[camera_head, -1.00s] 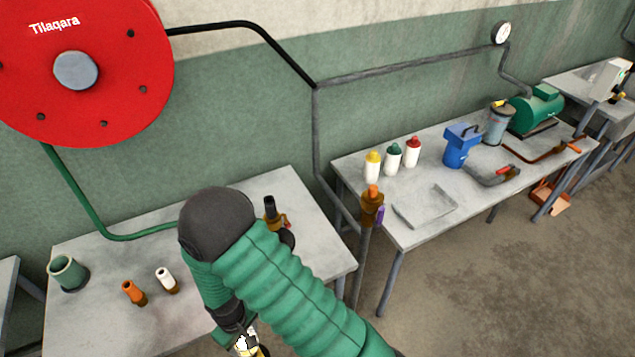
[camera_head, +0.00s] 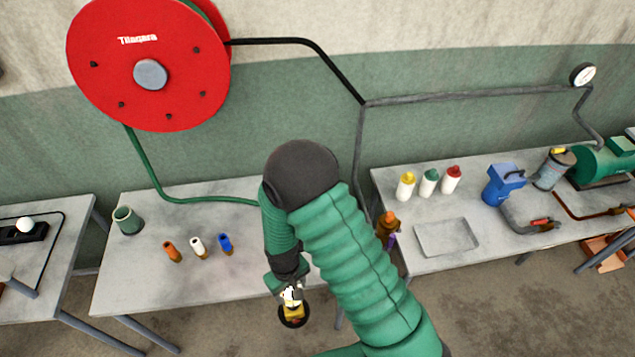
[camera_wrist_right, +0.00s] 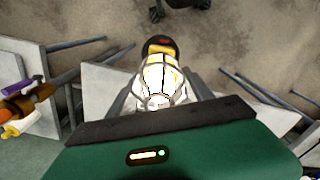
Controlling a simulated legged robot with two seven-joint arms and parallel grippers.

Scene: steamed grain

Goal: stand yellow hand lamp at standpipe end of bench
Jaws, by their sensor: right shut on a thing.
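My right gripper (camera_head: 290,294) is shut on the yellow hand lamp (camera_head: 293,310), in front of the middle bench's front edge. The lamp has a dark round end with a red spot, turned away from the wrist. In the right wrist view the lamp (camera_wrist_right: 158,82) shows its pale caged body between the fingers. The grey middle bench (camera_head: 130,285) is below the red reel. The standpipe (camera_head: 387,226), with orange and brown fittings and a purple part, is at this bench's right end, partly behind my right arm. That bench end is mostly hidden by the arm. My left gripper is not seen.
Orange (camera_head: 172,251), white (camera_head: 199,247) and blue (camera_head: 226,244) nozzles and a green cup (camera_head: 127,220) stand on the middle bench. A green hose runs along its back. The right bench (camera_head: 400,190) holds bottles, a grey tray (camera_head: 446,237) and a blue can.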

